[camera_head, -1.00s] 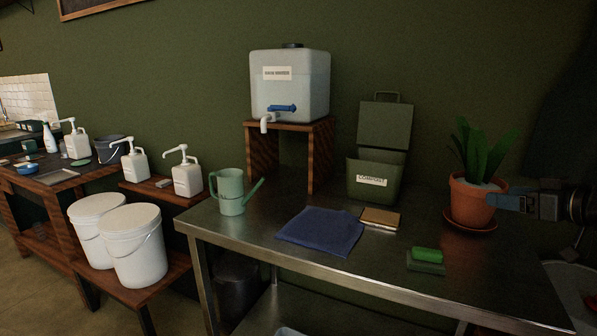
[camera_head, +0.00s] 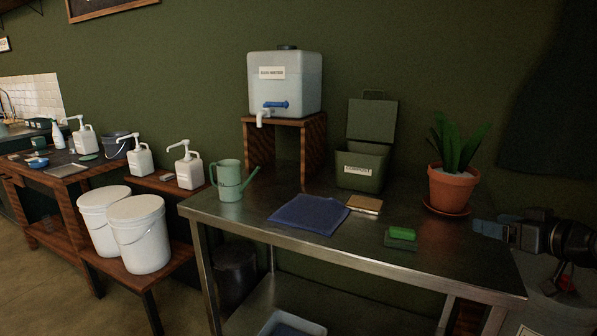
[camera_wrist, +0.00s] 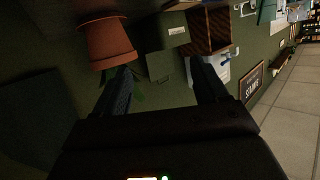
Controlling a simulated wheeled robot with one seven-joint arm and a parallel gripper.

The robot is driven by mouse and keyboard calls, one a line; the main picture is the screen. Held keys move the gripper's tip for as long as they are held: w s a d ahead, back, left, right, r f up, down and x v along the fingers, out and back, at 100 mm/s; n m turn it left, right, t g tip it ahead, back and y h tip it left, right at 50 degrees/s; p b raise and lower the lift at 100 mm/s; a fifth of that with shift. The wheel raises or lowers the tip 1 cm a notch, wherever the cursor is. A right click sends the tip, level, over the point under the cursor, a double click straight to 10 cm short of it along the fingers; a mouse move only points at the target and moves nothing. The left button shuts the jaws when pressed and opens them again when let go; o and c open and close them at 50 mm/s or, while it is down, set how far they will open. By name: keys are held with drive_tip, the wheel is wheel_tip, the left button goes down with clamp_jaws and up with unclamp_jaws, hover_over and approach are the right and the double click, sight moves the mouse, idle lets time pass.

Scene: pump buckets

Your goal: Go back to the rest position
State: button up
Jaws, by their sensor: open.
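My gripper (camera_head: 488,229) is at the right edge of the metal table (camera_head: 290,240) in the head view, pointing left. It is apart from the potted plant (camera_head: 452,187), which stands on its saucer up and to the left of it. In the wrist view both fingers of my gripper (camera_wrist: 163,85) show spread apart with nothing held between them. The terracotta pot (camera_wrist: 105,42) appears turned over at the upper left there, beyond the fingers.
The table holds a watering can (camera_head: 229,181), blue cloth (camera_head: 309,214), small notebook (camera_head: 364,204), green sponge (camera_head: 402,233) and open compost bin (camera_head: 362,167). A water dispenser (camera_head: 284,85) stands on a wooden stand. White buckets (camera_head: 140,235) stand on a low bench at left.

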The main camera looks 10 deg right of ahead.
drive_tip(key=s+a+f+m+h, duration=0.3)
drive_tip(key=s+a+f+m, duration=0.1)
drive_tip(key=s+a+f, duration=1.6)
drive_tip(key=s+a+r, duration=0.1)
drive_tip(key=s+a, duration=0.1)
drive_tip(key=s, duration=0.6)
drive_tip(key=s+a, duration=0.3)
drive_tip(key=s, duration=0.5)
drive_tip(key=s+a+r+n+y, duration=0.1)
drive_tip(key=s+a+r+n, duration=0.1)
drive_tip(key=s+r, duration=0.7)
drive_tip(key=shift+s+a+r+n+t, duration=0.25)
drive_tip(key=shift+s+n, duration=0.25)
drive_tip(key=shift+s, duration=0.95)
